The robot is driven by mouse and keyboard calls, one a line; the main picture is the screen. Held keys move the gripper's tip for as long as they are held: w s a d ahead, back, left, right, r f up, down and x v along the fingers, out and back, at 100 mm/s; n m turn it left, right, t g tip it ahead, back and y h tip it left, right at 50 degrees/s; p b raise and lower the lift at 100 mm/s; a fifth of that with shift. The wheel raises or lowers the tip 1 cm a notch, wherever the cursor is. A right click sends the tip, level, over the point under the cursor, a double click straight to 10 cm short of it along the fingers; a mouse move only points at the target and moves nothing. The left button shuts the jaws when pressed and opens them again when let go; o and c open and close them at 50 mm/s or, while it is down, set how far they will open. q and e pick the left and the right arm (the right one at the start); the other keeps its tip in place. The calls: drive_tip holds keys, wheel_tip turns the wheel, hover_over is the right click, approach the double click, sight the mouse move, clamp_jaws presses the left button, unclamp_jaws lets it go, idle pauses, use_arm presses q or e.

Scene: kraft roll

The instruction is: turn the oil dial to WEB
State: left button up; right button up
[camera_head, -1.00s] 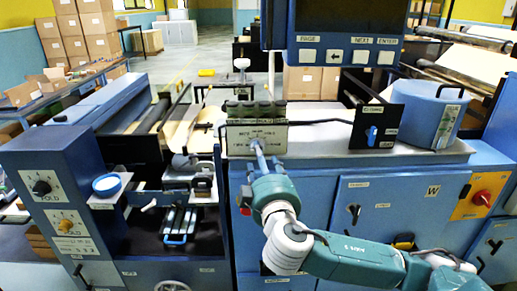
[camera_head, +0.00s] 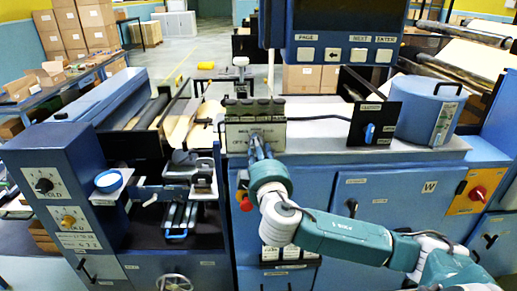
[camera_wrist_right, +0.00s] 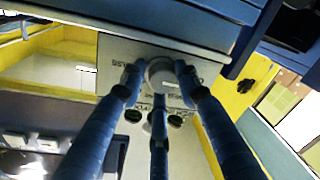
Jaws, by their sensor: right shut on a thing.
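The oil dial's light panel (camera_head: 236,134) stands on the front edge of the blue machine's grey top, below a row of dark caps. My right gripper (camera_head: 258,147) reaches it from the front and hides the dial in the head view. In the right wrist view, a round grey dial (camera_wrist_right: 163,75) sits on the lettered panel (camera_wrist_right: 115,50). My right gripper's blue fingers (camera_wrist_right: 160,86) are closed around this dial. The lettering is partly covered, and I cannot tell which mark the dial points to. My left gripper is not in view.
A black panel with a blue switch (camera_head: 370,133) and a blue lidded canister (camera_head: 430,113) stand to the right. A red knob on a yellow plate (camera_head: 478,194) is at far right. A blue screen housing (camera_head: 340,36) hangs above. A red button (camera_head: 245,203) is below my gripper.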

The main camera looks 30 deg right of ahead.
drive_tip(key=shift+a+f+m+b, duration=0.15)
drive_tip(key=shift+m+b, duration=0.15)
drive_tip(key=shift+b, duration=0.25)
drive_tip(key=shift+c, duration=0.2)
drive_tip(key=shift+r+m+t+h+b, duration=0.1)
drive_tip(key=shift+r+m+h+b, duration=0.05)
drive_tip(key=shift+m+b, duration=1.4)
drive_tip(key=shift+r+m+t+h+b, duration=0.1)
drive_tip(key=shift+r+m+h+b, duration=0.1)
drive_tip(key=shift+m+b, duration=1.3)
drive_tip(key=shift+r+m+t+h+b, duration=0.1)
drive_tip(key=shift+m+h+b, duration=0.05)
drive_tip(key=shift+m+b, duration=1.4)
drive_tip(key=shift+b, duration=0.35)
drive_tip(key=shift+r, duration=0.1)
drive_tip(key=o, duration=1.1)
drive_tip(key=shift+a+f, duration=0.1)
drive_tip(key=shift+f, duration=0.2)
